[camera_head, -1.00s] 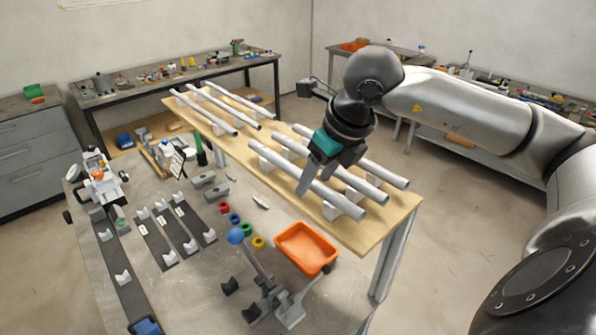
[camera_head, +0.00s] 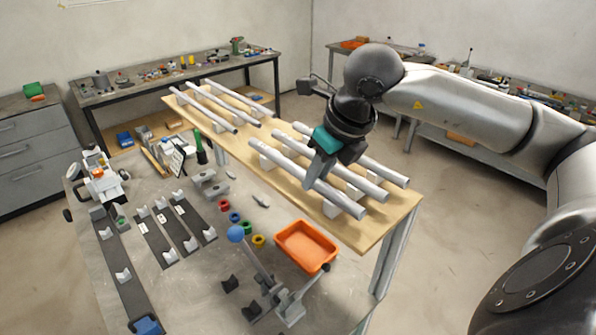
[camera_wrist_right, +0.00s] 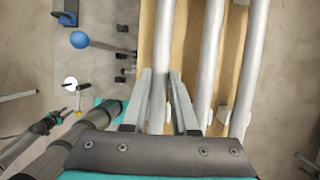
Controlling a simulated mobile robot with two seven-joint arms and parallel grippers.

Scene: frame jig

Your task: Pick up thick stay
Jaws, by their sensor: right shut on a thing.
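Three pale grey stays lie side by side on the near part of a wooden board. My right gripper (camera_head: 310,183) points down over the front stay (camera_head: 340,200), the one nearest the grey table. Its two fingers are on either side of that stay and closed on it, between its white supports. The stay still appears to rest on those supports. In the right wrist view the same stay (camera_wrist_right: 163,60) runs between the fingers (camera_wrist_right: 163,85). The middle stay (camera_wrist_right: 211,60) and the far stay (camera_wrist_right: 256,60) lie to its right. I cannot tell their thicknesses apart. My left gripper is out of view.
More rods (camera_head: 212,108) lie on the far part of the board. The grey table (camera_head: 200,290) holds dark strips with white cradles (camera_head: 162,222), coloured rings (camera_head: 235,217), an orange tray (camera_head: 306,250) and a clamp with a blue knob (camera_head: 236,234). Open floor lies right of the board.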

